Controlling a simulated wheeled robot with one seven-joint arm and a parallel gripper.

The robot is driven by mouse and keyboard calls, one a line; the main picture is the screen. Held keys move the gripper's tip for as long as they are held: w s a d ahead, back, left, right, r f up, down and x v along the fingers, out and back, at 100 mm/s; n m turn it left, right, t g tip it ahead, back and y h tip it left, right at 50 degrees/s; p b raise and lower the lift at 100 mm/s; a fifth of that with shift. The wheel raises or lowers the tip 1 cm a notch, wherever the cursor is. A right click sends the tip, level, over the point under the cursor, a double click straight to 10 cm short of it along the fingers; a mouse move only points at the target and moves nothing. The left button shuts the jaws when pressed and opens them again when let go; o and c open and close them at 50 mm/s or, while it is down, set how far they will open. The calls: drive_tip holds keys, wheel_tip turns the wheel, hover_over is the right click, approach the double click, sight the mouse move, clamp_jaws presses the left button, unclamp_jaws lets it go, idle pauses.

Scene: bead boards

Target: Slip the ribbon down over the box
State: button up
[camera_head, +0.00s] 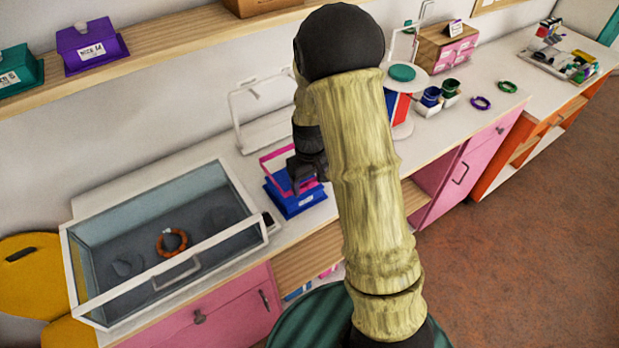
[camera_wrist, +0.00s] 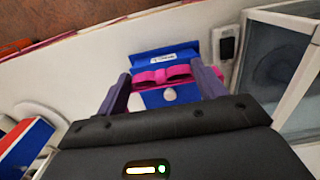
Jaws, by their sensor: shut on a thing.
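The pink ribbon (camera_head: 272,158) is a stiff loop with a bow, and my gripper (camera_head: 297,182) is shut on it. In the wrist view, the ribbon's bow (camera_wrist: 163,76) lies between the two purple fingers of my gripper (camera_wrist: 161,82). The blue box (camera_head: 294,206) stands on the counter right under the ribbon. In the wrist view, the box (camera_wrist: 152,58) shows a white label behind the bow and a pale knob in front of it. The ribbon appears above the box; I cannot tell whether its lower edge touches it. My arm hides part of this area.
A glass-walled case (camera_head: 245,235) with an orange ring (camera_head: 172,241) inside stands left of the box. A white stand (camera_head: 262,135) is behind. A red, white and blue box (camera_head: 397,105) and a white tray with cups (camera_head: 433,107) are to the right.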

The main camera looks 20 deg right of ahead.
wheel_tip(320, 180, up, 2)
drive_tip(key=p, duration=0.4)
drive_tip(key=shift+r+p, duration=0.1)
drive_tip(key=shift+p, duration=0.2)
drive_tip(key=p, duration=0.3)
drive_tip(key=shift+r, duration=0.25)
drive_tip(key=shift+f, duration=0.25)
drive_tip(key=shift+f+b, duration=2.65)
drive_tip(key=shift+f, duration=1)
drive_tip(key=shift+f+b, duration=0.25)
drive_tip(key=shift+b, duration=0.05)
drive_tip(key=o, duration=1.2)
drive_tip(key=shift+r+p, duration=2.85)
drive_tip(key=shift+r, duration=1.15)
